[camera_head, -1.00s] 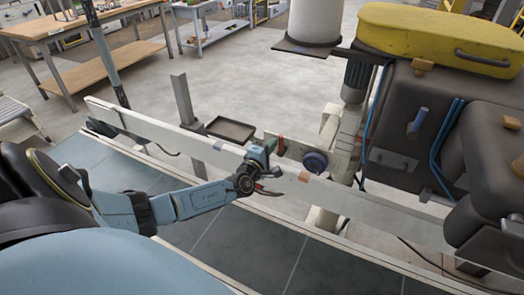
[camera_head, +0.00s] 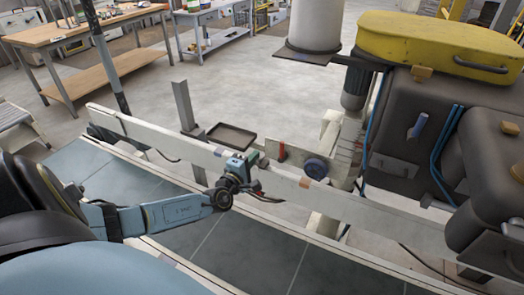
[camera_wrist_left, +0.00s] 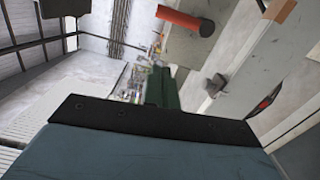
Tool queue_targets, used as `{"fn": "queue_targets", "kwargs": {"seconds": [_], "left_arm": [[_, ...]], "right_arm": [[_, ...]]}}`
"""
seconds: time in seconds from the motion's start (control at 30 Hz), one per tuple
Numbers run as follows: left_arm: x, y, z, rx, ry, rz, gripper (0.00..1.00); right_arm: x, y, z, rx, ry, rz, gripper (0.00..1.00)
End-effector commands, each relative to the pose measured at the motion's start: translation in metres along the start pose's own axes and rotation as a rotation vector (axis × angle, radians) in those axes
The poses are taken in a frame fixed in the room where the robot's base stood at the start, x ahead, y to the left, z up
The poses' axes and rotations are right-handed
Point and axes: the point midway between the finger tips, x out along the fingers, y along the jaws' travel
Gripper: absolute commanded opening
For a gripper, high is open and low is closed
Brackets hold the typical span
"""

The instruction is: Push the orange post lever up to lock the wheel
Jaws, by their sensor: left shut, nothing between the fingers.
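The orange post lever shows as a short upright orange-red bar (camera_head: 282,152) on a pale plate behind the white rail. In the left wrist view it is a red-orange cylinder (camera_wrist_left: 183,20) near the top, with a dark round end. A dark blue round wheel (camera_head: 316,168) sits just right of it in the head view. My left gripper (camera_head: 256,160) is shut and empty at the rail, left of the lever, with a visible gap. My right gripper is not in view.
The long white rail (camera_head: 170,133) crosses in front of the post. A small dark tray (camera_head: 231,137) lies behind it. Grey machine housings with a yellow case (camera_head: 440,42) on top fill the right. Open floor (camera_head: 240,85) lies beyond the rail.

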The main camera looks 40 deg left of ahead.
Motion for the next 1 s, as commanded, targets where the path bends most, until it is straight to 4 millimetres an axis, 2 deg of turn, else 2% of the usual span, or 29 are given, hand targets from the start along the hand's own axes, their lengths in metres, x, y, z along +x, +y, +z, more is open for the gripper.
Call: {"fn": "queue_targets", "kwargs": {"seconds": [0.03, 0.2, 0.37, 1.0], "left_arm": [[-0.012, 0.001, 0.000, 0.001, -0.001, -0.005, 0.00], [-0.039, 0.000, 0.000, 0.001, -0.001, -0.003, 0.00], [-0.053, 0.000, 0.000, 0.000, 0.000, -0.002, 0.00], [-0.056, 0.000, 0.000, 0.001, 0.000, 0.000, 0.00]], "right_arm": [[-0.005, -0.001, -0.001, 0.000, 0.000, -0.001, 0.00], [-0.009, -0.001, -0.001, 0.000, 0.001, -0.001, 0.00], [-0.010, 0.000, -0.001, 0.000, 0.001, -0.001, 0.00], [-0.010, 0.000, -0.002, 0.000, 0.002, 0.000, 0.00]]}}
